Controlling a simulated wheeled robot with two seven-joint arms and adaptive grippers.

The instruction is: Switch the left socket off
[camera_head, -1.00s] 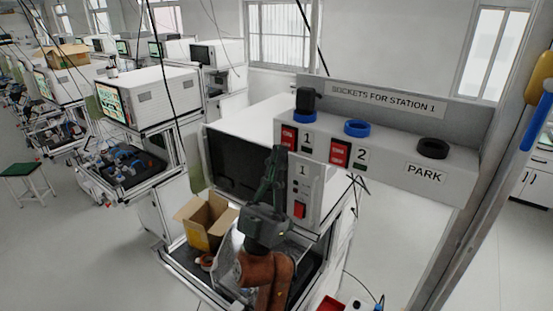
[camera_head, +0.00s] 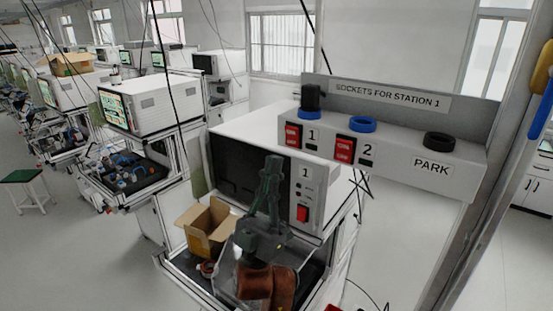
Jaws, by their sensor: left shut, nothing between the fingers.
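The socket box (camera_head: 400,172) is a grey shelf labelled "SOCKETS FOR STATION 1". The left socket has a red rocker switch (camera_head: 293,135) beside the number 1, and a black plug (camera_head: 311,97) stands in its blue ring (camera_head: 310,113). Socket 2 has a red switch (camera_head: 344,150) and an empty blue ring (camera_head: 362,124). My left gripper (camera_head: 273,160) is shut and empty, pointing up in front of the station's dark panel. It is below and left of the left switch, apart from it in the picture. My right gripper is out of view.
The station 1 tester (camera_head: 303,185) has its own red switch (camera_head: 302,213) close right of my gripper. A black ring (camera_head: 439,141) sits above "PARK". An open cardboard box (camera_head: 207,228) stands left of my arm. Cables hang from above.

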